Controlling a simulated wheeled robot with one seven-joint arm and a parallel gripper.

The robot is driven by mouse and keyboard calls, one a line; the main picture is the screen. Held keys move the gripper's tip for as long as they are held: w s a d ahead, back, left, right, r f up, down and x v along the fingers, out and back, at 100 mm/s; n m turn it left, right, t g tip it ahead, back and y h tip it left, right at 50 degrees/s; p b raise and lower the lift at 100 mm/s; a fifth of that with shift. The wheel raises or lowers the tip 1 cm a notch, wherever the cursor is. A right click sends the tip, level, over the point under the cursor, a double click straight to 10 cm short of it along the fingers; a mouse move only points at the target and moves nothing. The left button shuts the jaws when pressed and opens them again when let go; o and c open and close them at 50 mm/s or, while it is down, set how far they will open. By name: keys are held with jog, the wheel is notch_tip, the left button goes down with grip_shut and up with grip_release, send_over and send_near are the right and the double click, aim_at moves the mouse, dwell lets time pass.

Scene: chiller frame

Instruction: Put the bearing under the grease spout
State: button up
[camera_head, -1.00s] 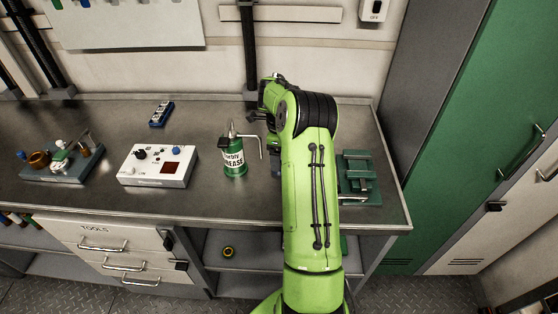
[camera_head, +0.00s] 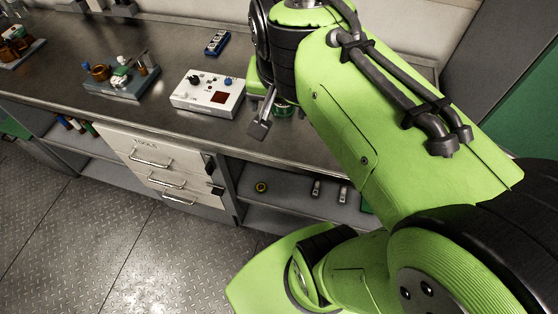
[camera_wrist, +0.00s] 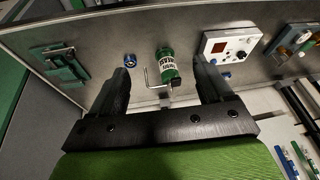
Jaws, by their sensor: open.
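The green grease can (camera_wrist: 169,66) stands on the bench, upside down in the wrist view, with its bent spout or handle (camera_wrist: 148,80) beside it. In the head view only a green part of the can (camera_head: 284,109) shows behind my arm. A small round blue piece with a pale centre (camera_wrist: 129,60), perhaps the bearing, lies on the bench next to the can. A small yellow-and-black ring (camera_head: 262,187) lies on the lower shelf; I cannot tell which is the bearing. My gripper (camera_wrist: 162,72) is open and empty, its fingers framing the can from a distance.
A white control box (camera_head: 208,94) stands left of the can, with a blue device (camera_head: 217,42) behind it. A fixture (camera_head: 122,78) stands farther left. A green vise (camera_wrist: 60,64) shows in the wrist view. Small parts (camera_head: 343,191) lie on the lower shelf.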

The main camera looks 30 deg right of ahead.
jog(key=s+a+f+n+t+y, duration=0.1)
jog(key=s+a+f+n, duration=0.2)
jog(key=s+a+n, duration=0.3)
jog(key=s+n, duration=0.2)
jog(key=s, duration=0.1)
jog(key=shift+s+f+t+y, duration=0.15)
jog(key=shift+f+t+y, duration=0.2)
jog(key=shift+t+y, duration=0.05)
